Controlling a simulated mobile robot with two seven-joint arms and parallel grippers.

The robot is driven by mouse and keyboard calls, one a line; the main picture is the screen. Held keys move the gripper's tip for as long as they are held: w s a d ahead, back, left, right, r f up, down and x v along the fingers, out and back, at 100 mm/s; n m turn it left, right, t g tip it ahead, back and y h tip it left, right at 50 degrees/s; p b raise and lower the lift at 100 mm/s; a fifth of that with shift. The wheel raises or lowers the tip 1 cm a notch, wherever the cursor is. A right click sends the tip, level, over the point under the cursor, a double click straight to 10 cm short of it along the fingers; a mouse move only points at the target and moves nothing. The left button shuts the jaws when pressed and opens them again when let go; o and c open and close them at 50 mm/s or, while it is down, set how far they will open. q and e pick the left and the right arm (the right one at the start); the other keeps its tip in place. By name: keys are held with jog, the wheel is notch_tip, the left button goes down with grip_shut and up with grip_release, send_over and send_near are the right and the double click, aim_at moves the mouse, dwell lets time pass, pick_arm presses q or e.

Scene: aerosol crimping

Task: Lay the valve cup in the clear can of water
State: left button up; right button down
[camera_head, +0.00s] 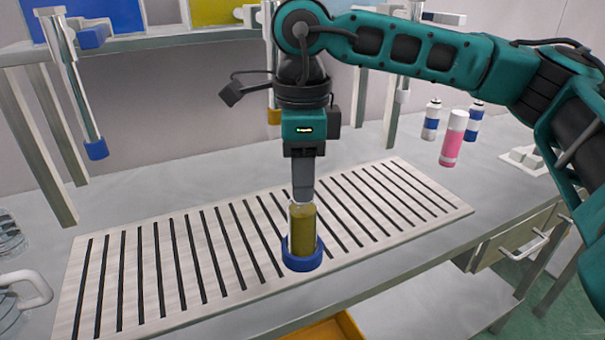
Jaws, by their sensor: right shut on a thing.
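The clear can (303,232) stands upright in a blue ring holder (302,262) on the slotted board. Its contents look olive-yellow. My right gripper (303,197) points straight down over the can, its fingertips at the can's mouth. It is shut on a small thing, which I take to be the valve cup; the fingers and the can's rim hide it. I cannot tell whether the cup touches the rim. My left gripper is not in view.
The slotted board (110,290) is clear on both sides of the can. A pink-and-white can (453,140) and blue-and-white cans (431,120) stand at the back right. A blue-tipped tool (95,148) hangs at the left. Clear jugs (12,300) stand at the left edge.

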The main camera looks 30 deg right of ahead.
dwell(0.4)
jog(key=shift+c, duration=1.2)
grip_release()
jog(key=shift+r+p, duration=2.35)
jog(key=shift+r, duration=1.15)
